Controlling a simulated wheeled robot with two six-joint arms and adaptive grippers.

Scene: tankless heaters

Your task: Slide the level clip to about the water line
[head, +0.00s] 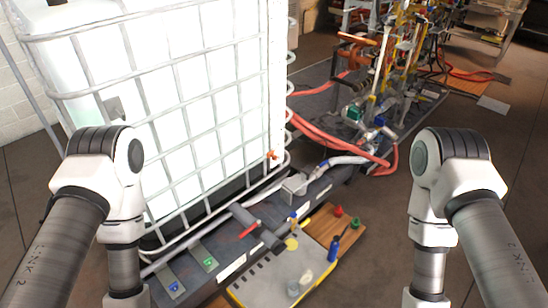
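A small orange-red piece (272,155), which looks like the level clip, sits low on the right side of the white caged tank (200,75), by the upright at its corner. The tank's wall is bright and translucent. I cannot make out a clear water line on it. My two arms come in from the left and right edges and bend downward. Both grippers lie below the bottom of the picture, and neither is seen near the clip.
A blue bottle (333,248) stands on the board. Red hoses (340,140) run right toward a pipe rack (385,70). Floor at the right is mostly clear.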

